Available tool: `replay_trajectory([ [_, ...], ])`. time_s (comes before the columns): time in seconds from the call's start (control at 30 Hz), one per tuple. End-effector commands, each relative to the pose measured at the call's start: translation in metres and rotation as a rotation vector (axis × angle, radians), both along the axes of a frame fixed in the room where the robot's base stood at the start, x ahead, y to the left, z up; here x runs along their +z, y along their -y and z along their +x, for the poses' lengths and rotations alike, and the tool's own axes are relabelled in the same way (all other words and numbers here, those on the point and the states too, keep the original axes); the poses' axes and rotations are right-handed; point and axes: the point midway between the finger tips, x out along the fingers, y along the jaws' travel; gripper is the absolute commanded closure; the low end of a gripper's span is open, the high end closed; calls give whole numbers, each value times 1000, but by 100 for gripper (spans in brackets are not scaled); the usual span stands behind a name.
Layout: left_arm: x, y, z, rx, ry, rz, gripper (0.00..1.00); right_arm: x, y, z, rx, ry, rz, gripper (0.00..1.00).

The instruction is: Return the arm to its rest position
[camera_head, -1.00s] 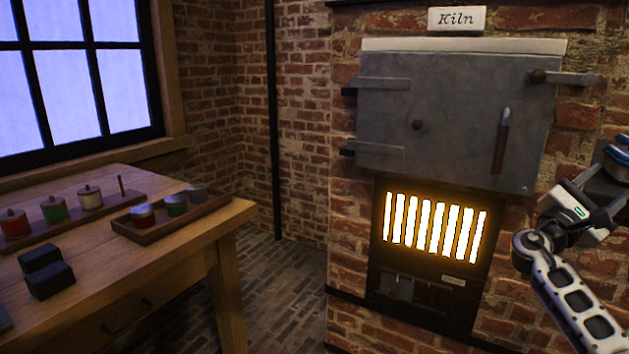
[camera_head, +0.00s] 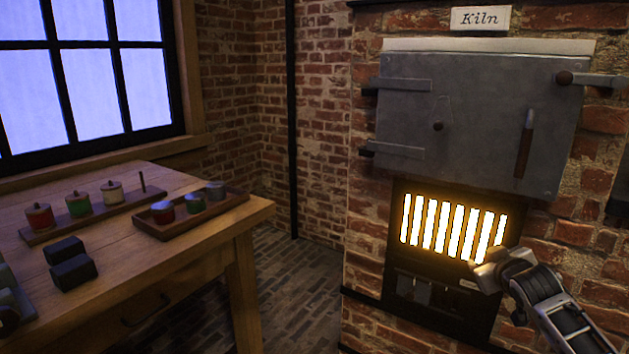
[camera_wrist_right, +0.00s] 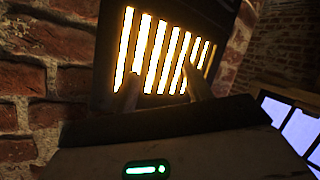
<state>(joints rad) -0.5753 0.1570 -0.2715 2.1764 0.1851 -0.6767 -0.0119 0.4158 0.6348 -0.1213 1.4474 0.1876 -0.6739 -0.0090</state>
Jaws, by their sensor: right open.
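My right arm comes in from the lower right in the head view. Its gripper (camera_head: 489,270) is in front of the lower right of the glowing grate (camera_head: 452,228), its body lit orange. In the right wrist view the two fingers stand apart with nothing between them (camera_wrist_right: 162,82), pointing toward the bright bars. The kiln door (camera_head: 470,120) is closed above the grate, and the gripper is well below it. My left gripper is not in view.
The wooden table (camera_head: 205,245) stands at the left. It bears a tray (camera_head: 150,231) with several small jars, a peg rack (camera_head: 100,215) with several more jars, and dark blocks (camera_head: 72,272). Brick floor (camera_head: 300,265) is open between table and kiln.

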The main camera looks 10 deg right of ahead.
Motion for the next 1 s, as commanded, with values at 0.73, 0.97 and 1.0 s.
replay_trajectory([
  [0.73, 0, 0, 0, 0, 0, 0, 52, -176, -309, -252, 364, -306, 484, 50],
  [0.97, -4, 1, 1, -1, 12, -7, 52, -166, -349, -308, 365, -325, 634, 50],
  [1.0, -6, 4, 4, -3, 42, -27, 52, -169, -350, -303, 381, -291, 638, 50],
])
